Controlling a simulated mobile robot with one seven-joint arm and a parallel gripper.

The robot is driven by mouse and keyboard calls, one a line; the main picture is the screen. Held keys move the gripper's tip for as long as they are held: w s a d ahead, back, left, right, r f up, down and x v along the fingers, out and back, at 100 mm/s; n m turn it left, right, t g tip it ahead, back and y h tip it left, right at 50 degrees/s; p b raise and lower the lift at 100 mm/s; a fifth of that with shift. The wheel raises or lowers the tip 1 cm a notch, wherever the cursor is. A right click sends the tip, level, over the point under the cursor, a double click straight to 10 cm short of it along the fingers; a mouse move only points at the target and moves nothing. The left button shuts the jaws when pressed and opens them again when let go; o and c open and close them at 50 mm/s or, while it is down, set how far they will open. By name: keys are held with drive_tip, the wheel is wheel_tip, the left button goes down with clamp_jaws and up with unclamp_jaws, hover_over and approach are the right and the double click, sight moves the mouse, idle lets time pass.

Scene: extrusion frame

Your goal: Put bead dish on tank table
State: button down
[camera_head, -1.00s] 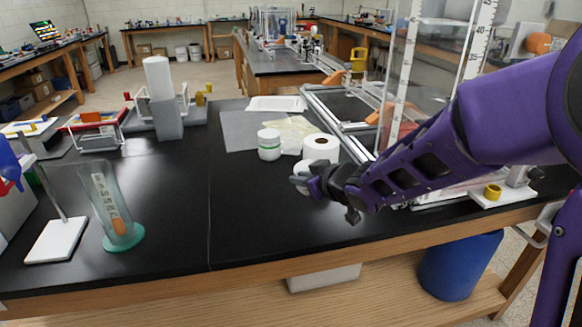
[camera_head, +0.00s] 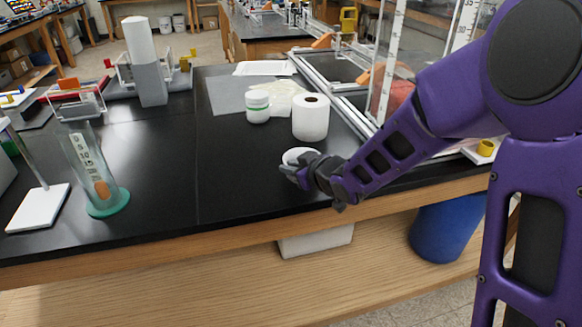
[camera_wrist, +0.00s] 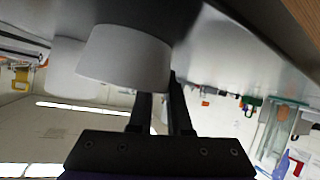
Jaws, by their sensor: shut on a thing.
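The bead dish (camera_head: 299,154) is a small white round dish near the front of the black bench in the head view. My gripper (camera_head: 301,170) is shut on it from the near side and hides part of it. Whether it touches the bench I cannot tell. In the wrist view my gripper's dark fingers (camera_wrist: 163,105) reach up to a white tapered thing (camera_wrist: 125,58), apparently the dish. A black-topped bench (camera_head: 150,210) lies beneath. A clear tank (camera_head: 425,65) with scales stands at the right; which surface is the tank table is not certain.
A white paper roll (camera_head: 311,118) stands just behind the dish, and a white jar with a green band (camera_head: 258,106) left of it. A glass cylinder (camera_head: 95,180) stands on the left. The bench's middle left is clear. Another bench (camera_head: 265,40) stands behind.

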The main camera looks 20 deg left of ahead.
drive_tip(key=c, duration=0.8)
unclamp_jaws()
drive_tip(key=shift+c, duration=0.2)
drive_tip(key=shift+r+p, duration=0.25)
drive_tip(key=shift+p, duration=0.15)
drive_tip(key=p+v, duration=0.2)
drive_tip(key=v, duration=1)
drive_tip(key=shift+f+p, duration=0.15)
drive_tip(key=shift+p, duration=0.25)
